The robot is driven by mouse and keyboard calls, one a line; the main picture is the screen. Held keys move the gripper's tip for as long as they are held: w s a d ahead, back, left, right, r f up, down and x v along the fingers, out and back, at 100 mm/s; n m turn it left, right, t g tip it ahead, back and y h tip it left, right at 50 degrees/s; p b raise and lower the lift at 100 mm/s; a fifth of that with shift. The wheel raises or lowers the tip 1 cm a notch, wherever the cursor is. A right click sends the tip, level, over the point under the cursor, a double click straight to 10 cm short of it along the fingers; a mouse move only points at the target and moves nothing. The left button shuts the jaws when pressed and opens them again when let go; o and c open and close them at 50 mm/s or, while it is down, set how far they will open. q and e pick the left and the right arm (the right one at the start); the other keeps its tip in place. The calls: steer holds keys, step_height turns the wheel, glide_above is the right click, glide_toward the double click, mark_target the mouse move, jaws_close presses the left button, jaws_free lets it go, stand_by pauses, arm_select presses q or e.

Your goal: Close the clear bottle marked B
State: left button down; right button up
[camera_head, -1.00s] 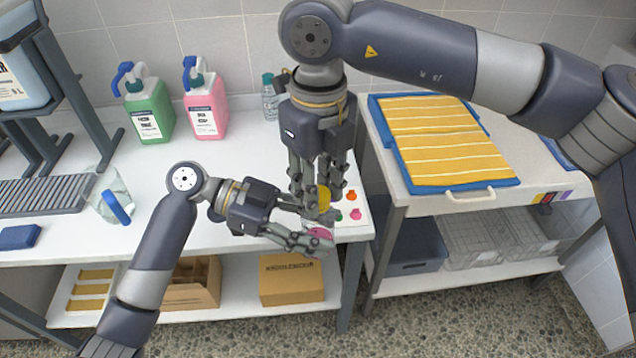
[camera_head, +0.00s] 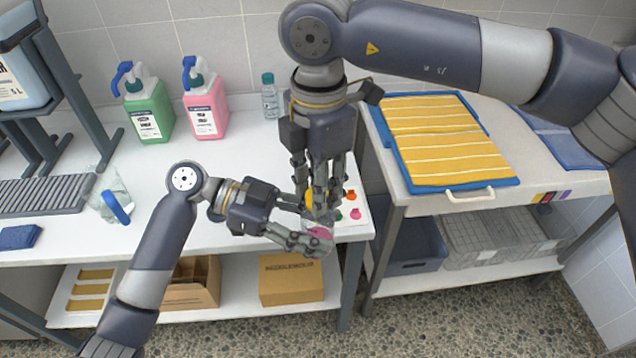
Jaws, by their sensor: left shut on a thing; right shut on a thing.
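My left gripper (camera_head: 317,229) is shut on a small clear bottle with pink in it (camera_head: 320,233), near the table's front right corner. The fingers hide most of this bottle, and I cannot read a letter on it. My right gripper (camera_head: 320,212) points down directly above it and is shut on a yellow thing, seemingly a cap (camera_head: 309,200), mostly hidden by the fingers. I cannot tell whether the cap touches the bottle's mouth. Another clear bottle with a teal cap (camera_head: 270,98) stands upright at the back of the table.
A white sheet or board with orange (camera_head: 351,195), green (camera_head: 338,215) and pink (camera_head: 356,214) pieces lies beside the grippers. Green (camera_head: 150,112) and pink (camera_head: 206,108) jugs stand at the back. A blue tray with yellow towels (camera_head: 440,140) is on the right. The table's middle is clear.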

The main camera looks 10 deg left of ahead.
steer(key=m, duration=0.5)
steer(key=shift+o, duration=0.2)
steer(key=shift+s+a+m, duration=0.15)
steer(key=shift+s+m, duration=0.05)
steer(key=shift+m, duration=1)
steer(key=shift+o, duration=0.4)
steer(key=shift+s+f+m, duration=0.1)
steer(key=shift+s+m, duration=0.1)
steer(key=shift+m, duration=0.4)
steer(key=shift+s+f+m, duration=0.1)
steer(key=shift+s+m, duration=0.05)
steer(key=shift+m, duration=0.45)
steer(key=shift+o, duration=0.5)
steer(key=shift+m, duration=0.4)
steer(key=shift+w+d+m, duration=0.2)
steer(key=shift+w+m, duration=0.05)
steer(key=shift+m, duration=1.05)
steer(key=shift+c, duration=0.7)
steer(key=shift+s+a, duration=0.1)
steer(key=shift+s, duration=0.05)
steer(key=shift+c, duration=0.2)
steer(key=o, duration=0.7)
steer(key=shift+o, duration=0.2)
steer(key=shift+w, duration=0.2)
